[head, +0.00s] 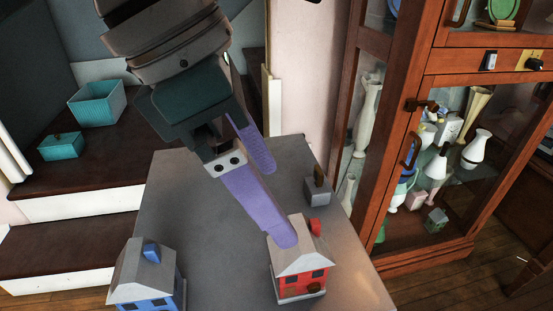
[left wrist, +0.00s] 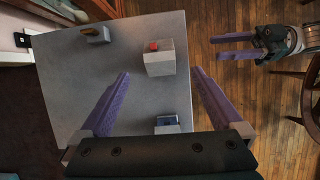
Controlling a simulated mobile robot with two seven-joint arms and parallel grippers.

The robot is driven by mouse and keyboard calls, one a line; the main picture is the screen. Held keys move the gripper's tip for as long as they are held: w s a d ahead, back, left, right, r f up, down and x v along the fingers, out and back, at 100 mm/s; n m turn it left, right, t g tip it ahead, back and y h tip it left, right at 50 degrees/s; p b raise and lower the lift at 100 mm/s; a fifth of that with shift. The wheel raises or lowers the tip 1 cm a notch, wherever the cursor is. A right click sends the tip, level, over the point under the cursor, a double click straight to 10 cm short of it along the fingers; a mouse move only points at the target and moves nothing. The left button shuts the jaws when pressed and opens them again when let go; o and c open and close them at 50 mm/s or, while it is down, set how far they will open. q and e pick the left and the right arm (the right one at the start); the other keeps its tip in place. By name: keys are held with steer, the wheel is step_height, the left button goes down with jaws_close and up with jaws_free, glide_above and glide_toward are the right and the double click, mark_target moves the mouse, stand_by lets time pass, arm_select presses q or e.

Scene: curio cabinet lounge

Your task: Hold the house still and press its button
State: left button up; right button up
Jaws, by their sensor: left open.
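The red house (head: 300,279) with a grey roof stands on a grey table and carries a red button (head: 315,226) on its roof. My left gripper (head: 273,203) is open above it, and one purple fingertip overlaps the roof's left side in the head view. In the left wrist view the red house (left wrist: 160,62) shows between and just beyond the two fingertips. I cannot tell whether they touch it. A blue house (head: 145,285) with a blue top piece stands at the front left, partly cut off. My right gripper (left wrist: 218,47) shows in the left wrist view, open, empty and away from the table.
A small grey block (head: 317,193) with a brown top piece stands behind the red house on the grey table (head: 190,210). A glass-fronted wooden cabinet (head: 420,90) with vases is at the right. Teal boxes (head: 97,104) sit on dark steps at the left.

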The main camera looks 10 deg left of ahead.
mark_target(300, 233)
arm_select(q)
steer(key=x, duration=0.9)
steer(key=shift+w+d+f, duration=0.1)
steer(key=shift+f, duration=0.25)
steer(key=shift+c, duration=0.4)
jaws_close()
stand_by(0.7)
arm_select(e)
steer(key=shift+c, duration=0.2)
stand_by(0.8)
jaws_close()
steer(key=shift+d, duration=0.1)
stand_by(1.5)
